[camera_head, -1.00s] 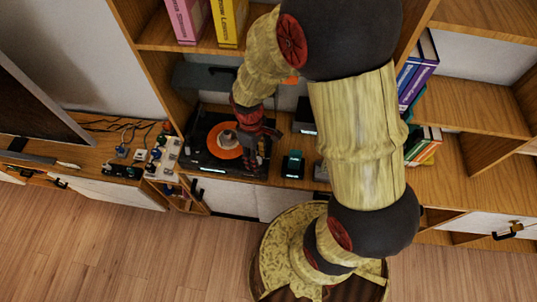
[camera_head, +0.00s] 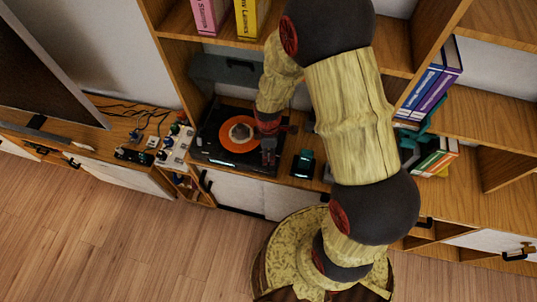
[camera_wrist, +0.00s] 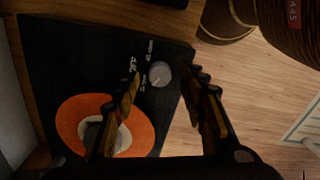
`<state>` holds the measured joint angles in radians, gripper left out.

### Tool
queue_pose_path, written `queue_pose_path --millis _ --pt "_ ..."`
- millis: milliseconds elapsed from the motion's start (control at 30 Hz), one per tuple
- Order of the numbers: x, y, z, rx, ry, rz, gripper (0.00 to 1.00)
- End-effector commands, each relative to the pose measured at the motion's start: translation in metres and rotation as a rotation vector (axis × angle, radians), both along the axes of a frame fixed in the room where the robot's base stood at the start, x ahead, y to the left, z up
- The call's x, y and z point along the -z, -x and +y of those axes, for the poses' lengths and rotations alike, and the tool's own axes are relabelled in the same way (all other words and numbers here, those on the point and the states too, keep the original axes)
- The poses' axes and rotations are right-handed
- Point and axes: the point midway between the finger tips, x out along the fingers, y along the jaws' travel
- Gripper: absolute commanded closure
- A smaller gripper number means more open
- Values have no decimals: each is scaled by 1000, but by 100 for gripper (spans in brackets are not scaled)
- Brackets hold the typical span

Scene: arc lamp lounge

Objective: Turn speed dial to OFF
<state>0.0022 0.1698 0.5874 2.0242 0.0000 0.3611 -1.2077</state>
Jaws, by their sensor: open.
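A black record player (camera_head: 212,152) with an orange record (camera_head: 226,138) sits on the wooden shelf in the head view. In the wrist view the record player (camera_wrist: 60,50) fills the left half, with the orange record (camera_wrist: 72,112) at its lower left. A round grey speed dial (camera_wrist: 160,74) sits near the player's right edge, beside small white lettering. My gripper (camera_wrist: 166,95) is open, its two fingers on either side of the dial in the picture. I cannot tell how high the fingertips are above it. In the head view my gripper (camera_head: 269,157) is over the player's right side.
A small dark device (camera_head: 303,163) stands to the right of the player. A white panel with knobs (camera_head: 175,146) and cables lie to its left. Books (camera_head: 432,82) fill shelves at right. Wooden uprights border the player's bay. The floor (camera_head: 100,225) in front is clear.

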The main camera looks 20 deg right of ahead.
Motion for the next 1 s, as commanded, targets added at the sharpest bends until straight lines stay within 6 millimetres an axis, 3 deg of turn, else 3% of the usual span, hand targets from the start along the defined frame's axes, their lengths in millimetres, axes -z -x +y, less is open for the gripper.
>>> queue_pose_path --millis 167,467,1000 --pt "14 0 0 1 0 0 58" --pt "16 0 0 1 0 -1 58" --pt "16 0 0 1 0 -1 89"
